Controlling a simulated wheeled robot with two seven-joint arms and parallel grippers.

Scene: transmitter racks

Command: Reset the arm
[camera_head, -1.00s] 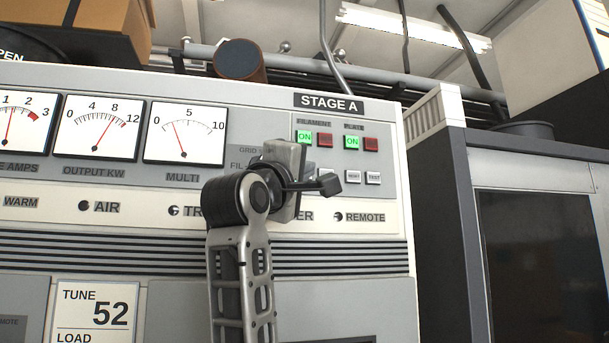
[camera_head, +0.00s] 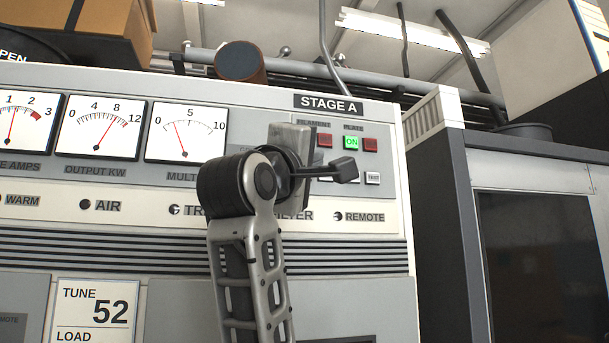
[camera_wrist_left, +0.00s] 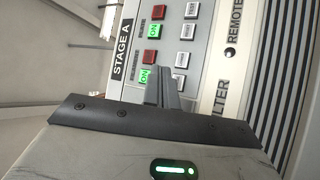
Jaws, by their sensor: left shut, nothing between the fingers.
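My left gripper (camera_head: 345,170) stands in front of the upper right of the STAGE A panel (camera_head: 230,150), its arm coming up from below. Its fingers are shut with nothing between them. In the left wrist view the shut fingers (camera_wrist_left: 162,88) point toward the panel's lit buttons. The PLATE ON button (camera_head: 352,143) glows green, with a red button (camera_head: 370,145) beside it. In the head view my gripper hides the FILAMENT ON button; the left wrist view shows it lit green (camera_wrist_left: 144,78). My right gripper is not in view.
A dark grey cabinet (camera_head: 455,200) stands to the right of the panel. Cardboard boxes (camera_head: 110,30) and pipes (camera_head: 380,77) are above and behind. The space in front of the right cabinet looks clear.

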